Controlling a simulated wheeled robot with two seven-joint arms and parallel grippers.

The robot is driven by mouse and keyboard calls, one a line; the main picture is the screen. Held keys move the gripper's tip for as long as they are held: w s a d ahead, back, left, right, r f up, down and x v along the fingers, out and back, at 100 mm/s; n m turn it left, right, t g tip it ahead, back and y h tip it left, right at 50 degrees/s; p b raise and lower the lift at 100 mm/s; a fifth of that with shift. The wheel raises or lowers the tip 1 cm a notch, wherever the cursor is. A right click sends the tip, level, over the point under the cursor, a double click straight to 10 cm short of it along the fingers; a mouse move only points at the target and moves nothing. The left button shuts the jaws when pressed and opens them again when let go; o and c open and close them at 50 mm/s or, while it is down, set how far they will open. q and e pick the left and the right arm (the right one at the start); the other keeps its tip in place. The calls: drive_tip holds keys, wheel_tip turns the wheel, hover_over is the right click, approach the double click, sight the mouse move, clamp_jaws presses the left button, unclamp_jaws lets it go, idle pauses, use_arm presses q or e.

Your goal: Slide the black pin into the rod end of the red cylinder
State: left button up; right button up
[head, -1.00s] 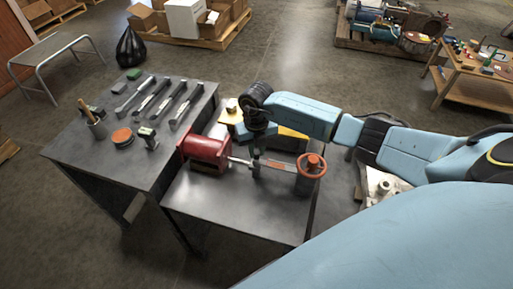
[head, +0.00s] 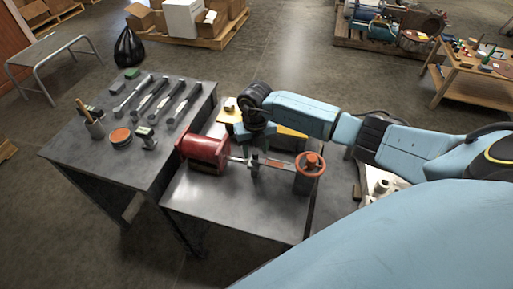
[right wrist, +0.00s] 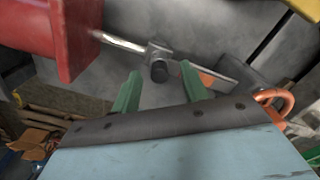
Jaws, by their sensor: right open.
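The red cylinder (head: 203,152) lies on the grey table, its silver rod pointing right; it also shows in the right wrist view (right wrist: 78,35). At the rod end (right wrist: 157,50) the black pin (right wrist: 159,71) shows as a dark round end, seated at the joint with a flat bar. In the head view the pin (head: 255,166) is small and dark at that joint; its depth cannot be told. My right gripper (right wrist: 161,87) is open, its green fingers either side of the pin and apart from it. In the head view it hangs above the joint (head: 258,140). My left gripper is out of view.
The left bench (head: 75,150) holds several tools. The table's front (head: 235,210) is clear.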

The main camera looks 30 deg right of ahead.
sight(256, 152)
drive_tip(key=shift+r+p, duration=0.3)
drive_tip(key=shift+r, duration=0.1)
wheel_tip(256, 152, up, 7)
drive_tip(key=p, duration=0.6)
drive_tip(key=shift+d, duration=0.15)
